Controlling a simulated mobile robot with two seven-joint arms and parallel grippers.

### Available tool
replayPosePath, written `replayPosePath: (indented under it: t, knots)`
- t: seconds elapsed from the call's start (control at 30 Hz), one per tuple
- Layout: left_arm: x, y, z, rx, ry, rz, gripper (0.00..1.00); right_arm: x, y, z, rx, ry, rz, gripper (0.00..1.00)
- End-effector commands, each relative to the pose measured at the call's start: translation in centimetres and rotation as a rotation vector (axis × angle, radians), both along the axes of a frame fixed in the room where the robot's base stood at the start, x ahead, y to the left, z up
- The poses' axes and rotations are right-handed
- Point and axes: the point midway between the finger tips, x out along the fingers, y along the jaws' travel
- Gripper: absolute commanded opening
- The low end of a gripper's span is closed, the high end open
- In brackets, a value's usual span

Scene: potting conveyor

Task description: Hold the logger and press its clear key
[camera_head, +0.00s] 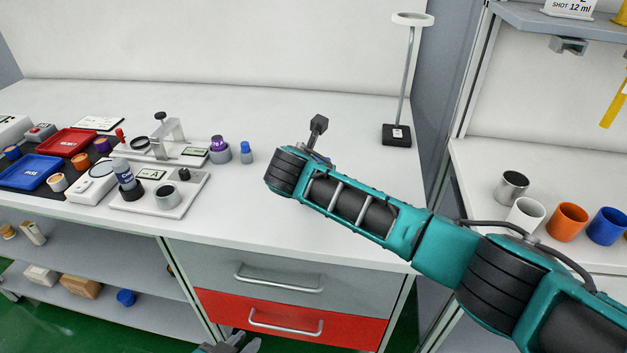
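I cannot tell for sure which thing is the logger. A white handheld-looking device (92,184) with a pale rounded face lies at the left of the bench, and its markings are too small to read. No clear key can be made out. My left gripper (235,343) shows only as a grey and teal piece at the bottom edge, below the bench top and in front of the drawers; its opening cannot be judged. My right arm reaches across the bench from the right. Its gripper is not clearly visible; a dark block on a stem stands up behind its end.
A blue tray (30,172), a red tray (66,142) and small capped jars crowd the bench's left side. A plate with a round well (167,194) and a small press (166,130) stand beside them. A ring stand (397,134) is at back right. The bench's front middle is clear.

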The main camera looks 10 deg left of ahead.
Motion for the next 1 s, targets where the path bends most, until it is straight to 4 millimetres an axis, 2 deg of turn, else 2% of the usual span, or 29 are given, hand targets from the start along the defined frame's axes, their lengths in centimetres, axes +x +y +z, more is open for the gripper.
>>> replayPosePath:
  t: [0.03, 0.23, 1.0]
  knots:
    - [0.01, 0.0, 0.02, 0.0, -0.001, 0.0, 0.18, -0.02, -0.02, -0.05, -0.001, 0.001, -0.001, 0.44]
    - [0.03, 0.0, 0.02, 0.0, -0.001, 0.0, 0.0, -0.02, -0.02, -0.06, -0.001, 0.001, -0.001, 0.44]
    - [0.01, -0.02, 0.0, 0.0, 0.0, 0.0, 0.0, -0.02, -0.02, -0.07, 0.0, 0.002, -0.001, 0.44]
